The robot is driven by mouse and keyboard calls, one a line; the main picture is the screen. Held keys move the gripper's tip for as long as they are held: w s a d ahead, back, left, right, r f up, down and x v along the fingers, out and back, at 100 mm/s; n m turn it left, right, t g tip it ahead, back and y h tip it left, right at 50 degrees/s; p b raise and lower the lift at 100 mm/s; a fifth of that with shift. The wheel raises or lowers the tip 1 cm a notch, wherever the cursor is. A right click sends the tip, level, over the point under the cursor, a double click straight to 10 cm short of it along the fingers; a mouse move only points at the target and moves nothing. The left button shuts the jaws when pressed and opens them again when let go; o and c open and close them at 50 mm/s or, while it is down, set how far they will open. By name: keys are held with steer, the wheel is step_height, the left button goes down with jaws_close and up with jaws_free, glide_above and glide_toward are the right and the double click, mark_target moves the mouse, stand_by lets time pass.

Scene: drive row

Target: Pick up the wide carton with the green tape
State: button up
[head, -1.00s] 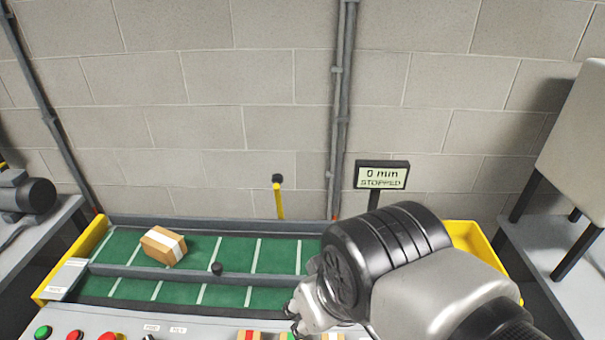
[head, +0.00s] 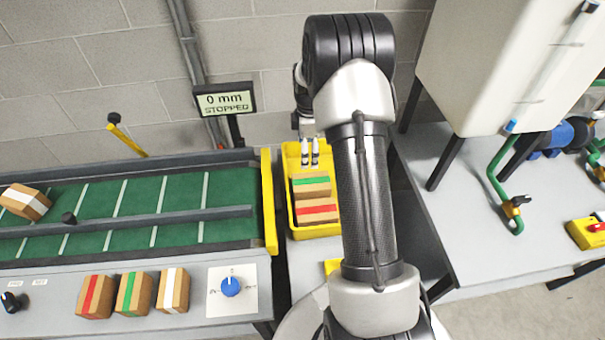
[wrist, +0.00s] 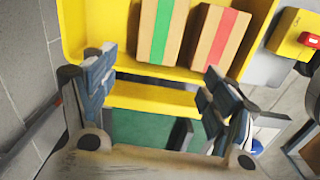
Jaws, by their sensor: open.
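A carton with green tape (head: 311,186) lies in the yellow bin (head: 314,232) at the belt's right end, behind a carton with red tape (head: 316,211). In the wrist view the green-taped carton (wrist: 158,32) stands left of the red-taped one (wrist: 215,38), both beyond the fingertips. My gripper (head: 310,152) hangs at the bin's far end, fingers down, apart from the cartons. In the wrist view my gripper (wrist: 158,78) is open and empty. Another green-taped carton (head: 133,293) sits on the control panel. I cannot tell which is wider.
A white-taped carton (head: 25,202) is on the green belt (head: 138,205). Red-taped (head: 96,295) and white-taped (head: 173,290) cartons flank the green one on the panel. A display (head: 225,102) reads 0 mm, STOPPED. A large pale box (head: 500,60) on legs stands right of the bin.

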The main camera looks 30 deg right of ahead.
mark_target(310, 181)
steer(key=shift+n, duration=0.3)
steer(key=f+b, duration=0.1)
steer(key=f, duration=0.4)
steer(key=d+f+b, duration=0.1)
steer(key=f, duration=0.4)
steer(key=f+b, duration=0.1)
steer(key=f, duration=0.4)
steer(key=shift+d, duration=0.15)
step_height(310, 181, down, 5)
steer(key=b, duration=0.2)
steer(key=shift+s+d+f+b, duration=0.1)
steer(key=shift+f+b, duration=0.1)
steer(key=shift+b, duration=0.1)
steer(key=shift+r, duration=0.1)
steer(key=c, duration=1.1)
steer(key=shift+c, duration=0.2)
steer(key=shift+r, duration=0.1)
